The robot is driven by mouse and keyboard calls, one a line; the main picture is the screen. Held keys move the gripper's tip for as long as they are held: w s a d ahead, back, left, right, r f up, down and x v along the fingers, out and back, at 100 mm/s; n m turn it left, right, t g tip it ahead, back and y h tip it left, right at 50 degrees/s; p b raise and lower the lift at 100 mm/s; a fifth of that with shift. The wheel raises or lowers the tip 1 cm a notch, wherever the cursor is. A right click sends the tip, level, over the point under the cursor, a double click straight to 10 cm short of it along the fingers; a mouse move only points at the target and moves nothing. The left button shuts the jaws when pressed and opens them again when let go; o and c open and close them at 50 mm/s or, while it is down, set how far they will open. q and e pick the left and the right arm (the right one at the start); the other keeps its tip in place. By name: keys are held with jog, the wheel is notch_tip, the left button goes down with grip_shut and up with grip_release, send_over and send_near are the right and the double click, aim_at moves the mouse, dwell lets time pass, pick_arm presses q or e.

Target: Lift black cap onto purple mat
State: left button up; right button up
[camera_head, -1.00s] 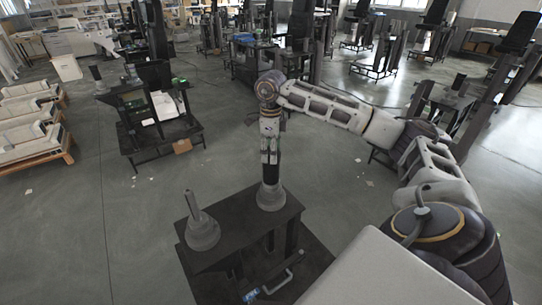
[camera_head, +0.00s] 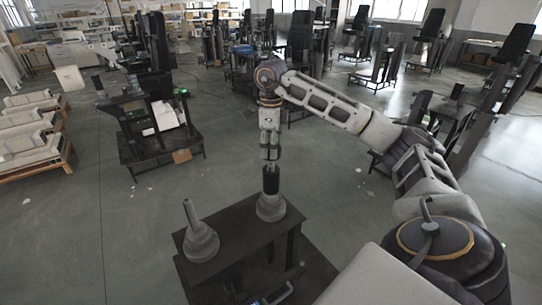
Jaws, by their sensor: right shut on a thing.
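The black cap (camera_head: 271,180) stands upright on a round grey base (camera_head: 271,208) at the right end of a dark table (camera_head: 238,228). My right gripper (camera_head: 271,157) points straight down above the base and is shut on the upper end of the cap. The fingers are small here, and exactly how far they reach down the cap is hard to see. I see no purple mat in this view. My left gripper is out of view.
A second grey base with a bare tilted peg (camera_head: 202,240) stands at the table's left end. A dark cart (camera_head: 155,135) stands farther back on the left. Pale parts on wooden pallets (camera_head: 35,135) line the left edge. Open floor surrounds the table.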

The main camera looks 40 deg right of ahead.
jog(key=shift+r, duration=2.2)
jog(key=shift+r+p, duration=0.75)
jog(key=shift+p, duration=0.1)
jog(key=shift+r+p, duration=1.15)
jog(key=shift+p, duration=0.05)
jog(key=shift+r+p, duration=0.4)
jog(key=shift+r, duration=0.8)
